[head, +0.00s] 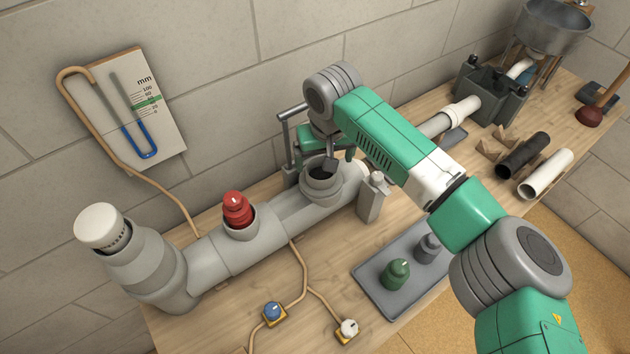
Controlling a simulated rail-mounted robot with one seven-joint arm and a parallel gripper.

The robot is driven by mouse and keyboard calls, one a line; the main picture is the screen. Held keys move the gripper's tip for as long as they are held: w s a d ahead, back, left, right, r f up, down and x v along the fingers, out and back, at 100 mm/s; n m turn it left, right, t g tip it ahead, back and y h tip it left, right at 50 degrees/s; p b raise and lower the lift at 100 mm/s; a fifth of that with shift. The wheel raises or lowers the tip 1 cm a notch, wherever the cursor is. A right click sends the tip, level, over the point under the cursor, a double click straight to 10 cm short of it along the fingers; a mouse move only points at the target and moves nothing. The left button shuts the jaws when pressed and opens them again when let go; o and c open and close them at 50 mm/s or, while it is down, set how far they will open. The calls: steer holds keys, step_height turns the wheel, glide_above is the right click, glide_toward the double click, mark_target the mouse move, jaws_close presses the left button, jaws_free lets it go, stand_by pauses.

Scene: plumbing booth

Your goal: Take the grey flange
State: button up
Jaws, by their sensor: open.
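A dark grey stepped piece (428,248), which looks like the grey flange, stands on the grey tray (371,283), partly hidden by my arm. A green piece of like shape (396,275) stands to its left on the tray. My gripper (330,167) is open over the right-hand upright socket (322,188) of the big grey pipe, up and left of the tray and apart from the grey piece. My wrist hides part of the gripper, and the inside of the socket is dark. A red piece (236,210) sits in the pipe's middle socket.
A white cap (102,227) tops the pipe's left end. A blue knob (273,311) and a white knob (348,328) sit on tubing in front. A black pipe (523,155) and a white pipe (546,173) lie at right. The wall gauge (135,110) hangs behind.

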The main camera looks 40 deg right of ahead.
mark_target(321, 175)
steer(key=f+b, duration=0.1)
steer(key=f, duration=0.1)
steer(key=w+f+b, duration=0.1)
steer(key=f, duration=0.2)
steer(key=shift+f, duration=0.1)
steer(key=c, duration=1.1)
steer(key=shift+c, duration=0.2)
steer(key=shift+r, duration=0.2)
step_height(321, 175, up, 4)
steer(key=shift+w+p, duration=0.1)
steer(key=shift+p, duration=0.85)
steer(key=s+a+p, duration=0.1)
steer(key=s+a, duration=0.2)
steer(key=s, duration=0.4)
steer(key=s+a+p, duration=0.2)
steer(key=s+a, duration=0.2)
steer(key=s, duration=0.3)
steer(key=shift+s+r, duration=0.15)
steer(key=shift+r, duration=0.2)
